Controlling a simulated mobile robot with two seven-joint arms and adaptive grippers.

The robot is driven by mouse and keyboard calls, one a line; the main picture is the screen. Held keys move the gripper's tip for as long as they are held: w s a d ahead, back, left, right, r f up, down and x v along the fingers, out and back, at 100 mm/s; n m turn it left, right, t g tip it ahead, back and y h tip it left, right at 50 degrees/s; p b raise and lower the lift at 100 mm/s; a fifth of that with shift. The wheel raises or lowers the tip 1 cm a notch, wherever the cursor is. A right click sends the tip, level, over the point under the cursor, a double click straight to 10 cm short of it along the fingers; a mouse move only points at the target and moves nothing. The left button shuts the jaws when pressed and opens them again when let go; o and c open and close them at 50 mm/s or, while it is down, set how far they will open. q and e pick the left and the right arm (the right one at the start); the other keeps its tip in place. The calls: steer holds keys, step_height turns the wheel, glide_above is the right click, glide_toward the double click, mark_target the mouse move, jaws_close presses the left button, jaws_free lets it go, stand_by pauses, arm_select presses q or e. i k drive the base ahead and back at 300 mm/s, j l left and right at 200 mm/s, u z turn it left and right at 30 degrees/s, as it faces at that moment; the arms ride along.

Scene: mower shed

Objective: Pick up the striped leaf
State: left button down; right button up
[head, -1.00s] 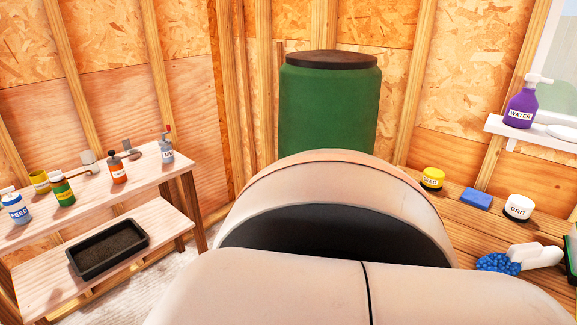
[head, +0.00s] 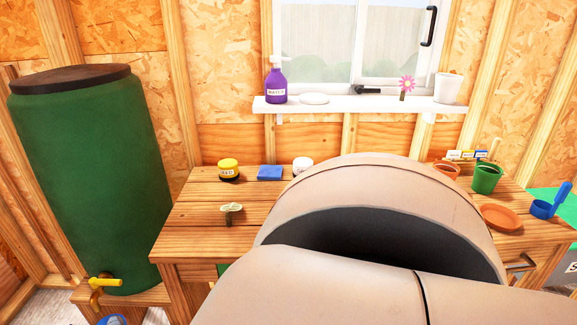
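A small pale green leaf-like piece (head: 231,208) with a short brown stem stands on the left part of the wooden workbench (head: 190,215). It is too small to make out stripes, so I cannot tell whether it is the striped leaf. No other leaf is clearly visible. Neither gripper is in view. A large beige part of my own arm covers the middle and lower right of the head view and hides much of the bench.
A green barrel (head: 85,180) with a yellow tap stands left. A yellow-lidded jar (head: 228,170), blue sponge (head: 270,172) and white-lidded jar (head: 302,166) line the bench's back. Pots (head: 487,178) and a terracotta saucer (head: 500,217) are right. A shelf (head: 340,106) holds a purple bottle (head: 276,82).

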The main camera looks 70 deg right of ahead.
mark_target(233, 207)
steer(key=z, duration=1.6)
